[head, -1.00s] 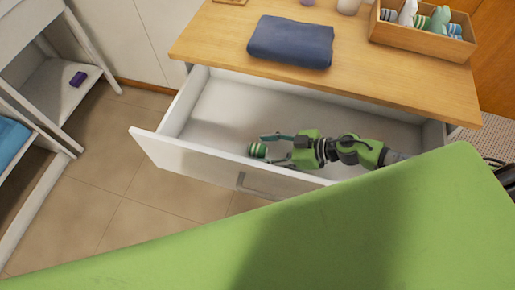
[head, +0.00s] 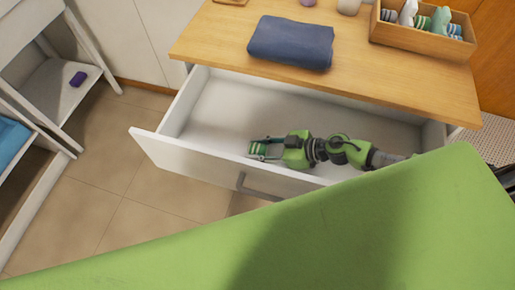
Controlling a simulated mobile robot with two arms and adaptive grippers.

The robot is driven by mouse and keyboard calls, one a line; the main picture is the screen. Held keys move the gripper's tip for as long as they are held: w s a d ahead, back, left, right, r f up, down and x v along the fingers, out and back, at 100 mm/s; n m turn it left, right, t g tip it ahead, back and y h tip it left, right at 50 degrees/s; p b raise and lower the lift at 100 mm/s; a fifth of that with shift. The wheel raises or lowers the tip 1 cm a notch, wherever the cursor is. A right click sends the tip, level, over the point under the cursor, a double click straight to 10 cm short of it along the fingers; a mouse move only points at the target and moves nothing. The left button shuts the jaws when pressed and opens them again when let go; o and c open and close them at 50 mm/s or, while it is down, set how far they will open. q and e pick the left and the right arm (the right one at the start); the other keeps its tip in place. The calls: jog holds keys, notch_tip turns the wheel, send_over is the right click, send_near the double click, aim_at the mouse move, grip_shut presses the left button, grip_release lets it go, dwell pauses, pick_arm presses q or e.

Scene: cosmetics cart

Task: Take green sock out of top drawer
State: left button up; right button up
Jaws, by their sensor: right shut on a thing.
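The top drawer (head: 225,108) is pulled open below the wooden top, with a white inside. The green sock (head: 257,148) is a small striped green and white roll near the drawer's front wall. My right gripper (head: 262,148) reaches into the drawer from the right and is shut on the green sock, whose visible part is small between the fingers. Most of the drawer floor is bare. My left gripper is not in view.
A folded blue cloth (head: 291,42) lies on the wooden top (head: 215,35). A wooden box (head: 425,39) with rolled socks and bottles stands at the back right. The drawer front (head: 195,168) rises close beside my gripper. A grey shelf (head: 50,95) stands at the left.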

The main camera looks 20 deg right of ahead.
aim_at(258, 146)
notch_tip(258, 146, up, 3)
jog(key=shift+r+p, duration=0.1)
jog(key=shift+p, duration=0.7)
jog(key=s+d+r+p, duration=0.1)
jog(key=s+d+r, duration=0.8)
jog(key=s+r, duration=0.1)
jog(key=shift+s, duration=0.3)
